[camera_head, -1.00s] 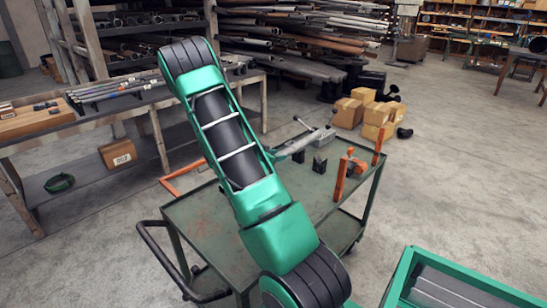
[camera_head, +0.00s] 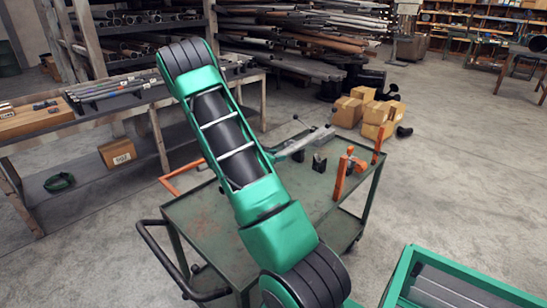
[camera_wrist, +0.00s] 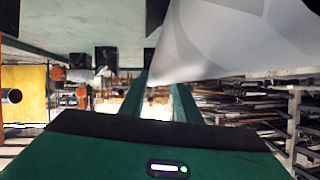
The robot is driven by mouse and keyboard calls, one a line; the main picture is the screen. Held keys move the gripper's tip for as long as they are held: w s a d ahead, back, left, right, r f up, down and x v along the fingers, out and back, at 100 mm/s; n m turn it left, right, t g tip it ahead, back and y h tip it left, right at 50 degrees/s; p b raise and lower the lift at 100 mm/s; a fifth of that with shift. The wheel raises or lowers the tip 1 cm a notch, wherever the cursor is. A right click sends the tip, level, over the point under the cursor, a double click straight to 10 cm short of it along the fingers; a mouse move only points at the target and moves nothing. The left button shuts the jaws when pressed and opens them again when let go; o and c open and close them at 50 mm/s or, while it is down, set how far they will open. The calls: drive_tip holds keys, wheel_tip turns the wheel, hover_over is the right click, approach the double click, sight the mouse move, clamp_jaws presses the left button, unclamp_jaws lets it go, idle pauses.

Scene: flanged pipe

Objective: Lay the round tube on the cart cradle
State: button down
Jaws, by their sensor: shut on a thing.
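A pale grey, smooth curved surface (camera_wrist: 225,45), which looks like the round tube, fills the upper right of the wrist view. My gripper (camera_wrist: 160,92) is shut on it, with its two green fingers reaching up to its lower edge. The contact is partly hidden. In the head view my arm hides the gripper. The green cart (camera_head: 215,225) stands below and behind my arm. A black cradle block (camera_head: 319,165) stands on its top. Black blocks (camera_wrist: 105,57) also show in the wrist view, apart from the grey surface, against the cart top (camera_wrist: 40,48).
Orange uprights (camera_head: 340,178) stand at the cart's right side. A grey metal piece with black knobs (camera_head: 308,143) lies at its far edge, partly behind my arm. A workbench (camera_head: 75,118) stands left, cardboard boxes (camera_head: 375,112) behind.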

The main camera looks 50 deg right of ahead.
drive_tip(key=c, duration=1.3)
unclamp_jaws()
drive_tip(key=shift+o, duration=0.2)
drive_tip(key=shift+f, duration=0.15)
drive_tip(key=shift+a, duration=0.15)
drive_tip(key=v, duration=1)
drive_tip(key=shift+a+r, duration=0.2)
drive_tip(key=shift+a, duration=0.05)
